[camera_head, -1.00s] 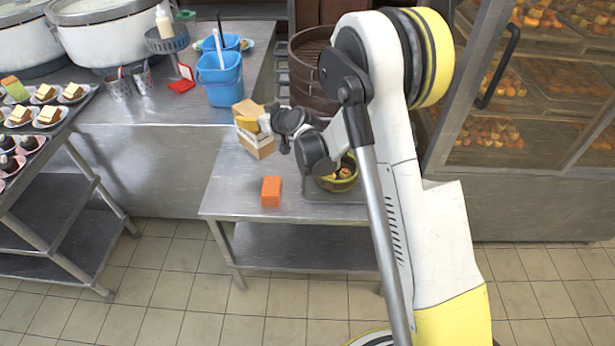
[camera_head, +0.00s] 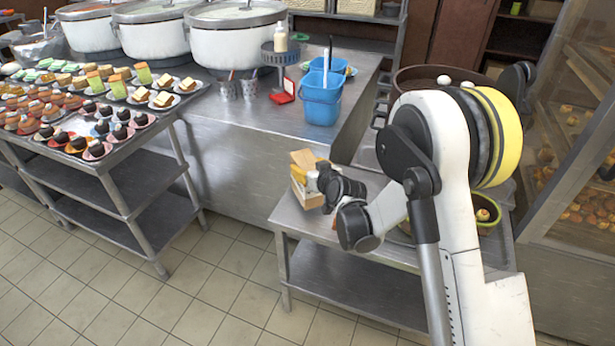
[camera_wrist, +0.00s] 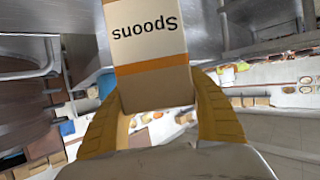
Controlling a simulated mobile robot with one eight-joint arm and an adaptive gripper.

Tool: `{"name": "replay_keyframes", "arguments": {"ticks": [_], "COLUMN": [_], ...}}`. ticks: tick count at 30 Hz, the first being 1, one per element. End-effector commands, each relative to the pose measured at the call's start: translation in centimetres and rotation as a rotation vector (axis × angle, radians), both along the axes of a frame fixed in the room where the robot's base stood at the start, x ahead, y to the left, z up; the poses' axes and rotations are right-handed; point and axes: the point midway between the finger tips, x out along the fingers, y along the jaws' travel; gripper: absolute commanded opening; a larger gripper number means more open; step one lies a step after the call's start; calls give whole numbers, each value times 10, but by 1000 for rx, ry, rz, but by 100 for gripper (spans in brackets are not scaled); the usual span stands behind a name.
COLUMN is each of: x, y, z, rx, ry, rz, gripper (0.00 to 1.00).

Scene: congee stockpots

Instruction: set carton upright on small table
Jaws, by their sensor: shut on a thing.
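The carton (camera_head: 304,194) is a tan and white box held over the left back part of the small steel table (camera_head: 290,216). My gripper (camera_head: 324,178) is shut on it from the right. In the wrist view the carton (camera_wrist: 150,52) carries an orange band and the word "Spoons", which reads upside down. The yellow fingers of my gripper (camera_wrist: 158,112) lie on both sides of its near end. In the head view the carton looks roughly upright, slightly tilted. I cannot tell whether its base touches the table. My arm hides much of the tabletop.
A green bowl (camera_head: 487,214) with food stands at the table's right. Blue buckets (camera_head: 321,98) stand on the steel counter behind. A cart of desserts (camera_head: 120,160) is on the left, and a glass-fronted cabinet (camera_head: 575,150) is on the right. Tiled floor is open in front.

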Motion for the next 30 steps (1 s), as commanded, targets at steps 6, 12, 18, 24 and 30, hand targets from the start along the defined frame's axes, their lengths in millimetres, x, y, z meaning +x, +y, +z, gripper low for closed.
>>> {"name": "replay_keyframes", "arguments": {"ticks": [6,12,18,24,30], "x": [0,0,0,0,-3], "y": [0,0,0,0,-2], "z": [-28,-26,-30,-29,-24], "rx": [0,0,0,0,1], "ry": [-1,0,0,0,0], "rz": [0,0,0,0,0], "gripper": [17,17,80,80,80]}}
